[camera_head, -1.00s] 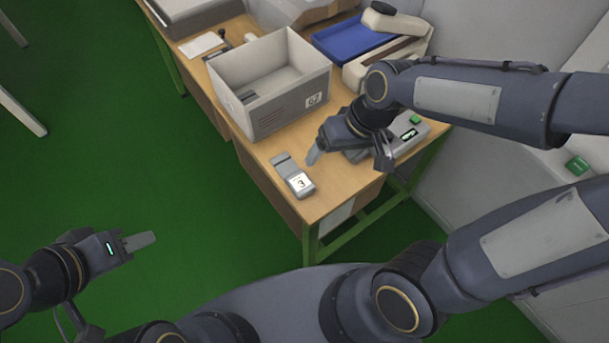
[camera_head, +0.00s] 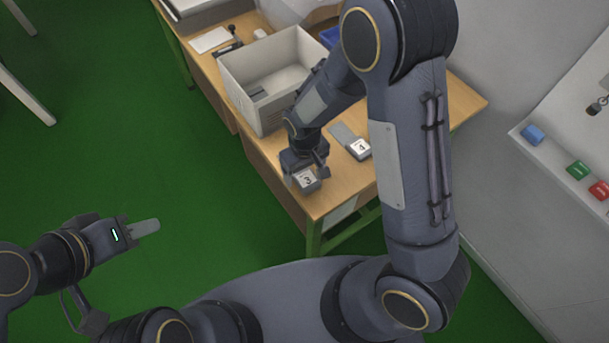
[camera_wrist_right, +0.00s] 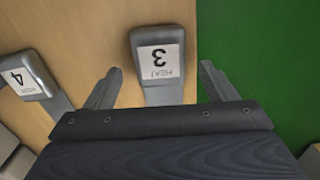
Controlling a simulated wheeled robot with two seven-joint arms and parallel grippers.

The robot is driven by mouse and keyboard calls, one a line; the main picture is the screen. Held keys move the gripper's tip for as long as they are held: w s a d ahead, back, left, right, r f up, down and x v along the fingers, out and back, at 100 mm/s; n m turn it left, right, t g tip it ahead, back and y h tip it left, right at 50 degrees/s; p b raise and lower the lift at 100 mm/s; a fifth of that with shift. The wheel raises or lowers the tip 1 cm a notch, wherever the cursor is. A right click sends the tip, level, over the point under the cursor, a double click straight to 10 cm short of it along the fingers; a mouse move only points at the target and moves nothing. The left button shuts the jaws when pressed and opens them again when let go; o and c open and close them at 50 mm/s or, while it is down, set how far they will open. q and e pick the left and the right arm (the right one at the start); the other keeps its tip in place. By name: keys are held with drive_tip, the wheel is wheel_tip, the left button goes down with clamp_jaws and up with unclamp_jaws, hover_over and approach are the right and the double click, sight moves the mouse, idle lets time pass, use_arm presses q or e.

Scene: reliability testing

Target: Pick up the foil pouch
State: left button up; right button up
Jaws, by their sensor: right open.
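A grey item with a white label marked 3 (camera_head: 308,182) lies near the table's front corner; it also shows in the right wrist view (camera_wrist_right: 160,58). I cannot tell for sure whether it is the foil pouch. My right gripper (camera_head: 306,172) is over it, pointing down. In the right wrist view its open fingers (camera_wrist_right: 160,70) stand one on each side of the item's narrower part, with gaps on both sides. Its near end is hidden by the gripper body. My left gripper (camera_head: 146,228) is over the green floor, away from the table, its jaw opening unclear.
A similar grey item labelled 4 (camera_head: 358,148) lies to the right, also in the right wrist view (camera_wrist_right: 28,76). A grey bin (camera_head: 290,108) stands behind my right gripper on the wooden table (camera_head: 340,190). A side ledge (camera_head: 545,155) holds small coloured blocks.

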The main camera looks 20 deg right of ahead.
drive_tip(key=shift+f, duration=0.95)
drive_tip(key=shift+c, duration=0.2)
drive_tip(key=c, duration=1)
drive_tip(key=shift+r, duration=0.1)
